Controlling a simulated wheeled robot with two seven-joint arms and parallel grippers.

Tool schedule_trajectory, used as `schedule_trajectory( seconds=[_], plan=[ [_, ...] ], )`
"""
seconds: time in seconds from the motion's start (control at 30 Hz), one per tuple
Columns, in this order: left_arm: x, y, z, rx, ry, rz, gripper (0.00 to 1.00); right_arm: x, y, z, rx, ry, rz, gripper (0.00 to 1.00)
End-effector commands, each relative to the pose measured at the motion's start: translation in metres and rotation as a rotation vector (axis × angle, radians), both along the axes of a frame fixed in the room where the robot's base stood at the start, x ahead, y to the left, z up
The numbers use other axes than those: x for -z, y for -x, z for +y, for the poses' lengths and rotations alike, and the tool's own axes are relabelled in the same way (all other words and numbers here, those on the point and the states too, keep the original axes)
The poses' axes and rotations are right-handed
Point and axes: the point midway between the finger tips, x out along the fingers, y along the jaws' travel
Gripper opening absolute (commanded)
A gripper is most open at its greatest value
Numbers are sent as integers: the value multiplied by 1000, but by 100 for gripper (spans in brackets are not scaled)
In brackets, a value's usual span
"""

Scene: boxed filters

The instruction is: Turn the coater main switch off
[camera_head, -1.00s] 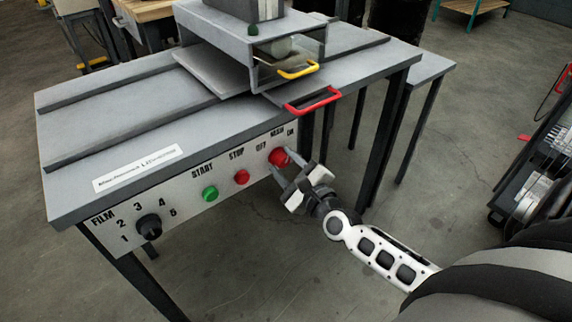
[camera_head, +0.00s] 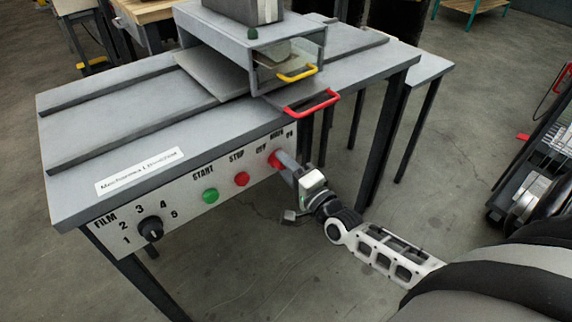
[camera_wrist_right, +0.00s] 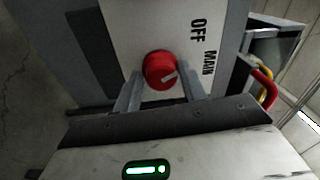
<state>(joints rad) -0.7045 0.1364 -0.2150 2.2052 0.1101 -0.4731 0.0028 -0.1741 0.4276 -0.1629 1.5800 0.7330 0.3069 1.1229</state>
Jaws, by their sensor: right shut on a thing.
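The red main switch knob (camera_head: 273,160) is at the right end of the coater's white front panel, beside the OFF, MAIN and ON lettering. My right gripper (camera_head: 282,166) is at the panel, shut on the knob. In the right wrist view the round red knob (camera_wrist_right: 157,68) sits between the two fingers of the right gripper (camera_wrist_right: 161,88). A pale pointer mark on its face slants toward the MAIN word. OFF and MAIN show to the right of the knob there; ON is not visible in that view. My left gripper is not in view.
Left of the knob are a red stop button (camera_head: 241,179), a green start button (camera_head: 210,195) and a black film selector (camera_head: 150,228). A red handle (camera_head: 312,102) and a yellow handle (camera_head: 297,73) jut above the panel. A dark rack (camera_head: 535,185) stands right.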

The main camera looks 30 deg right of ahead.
Motion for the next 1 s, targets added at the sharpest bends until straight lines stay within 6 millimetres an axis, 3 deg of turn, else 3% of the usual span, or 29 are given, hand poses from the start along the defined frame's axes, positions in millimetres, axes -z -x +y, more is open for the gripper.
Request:
schedule_trajectory(
  seconds=[0.4,1.0],
  plan=[
    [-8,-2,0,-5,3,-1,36,-5,-2,-2,2,281,-33,19],
    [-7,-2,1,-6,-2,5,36,-5,-2,-1,3,370,-43,19]
  ],
)
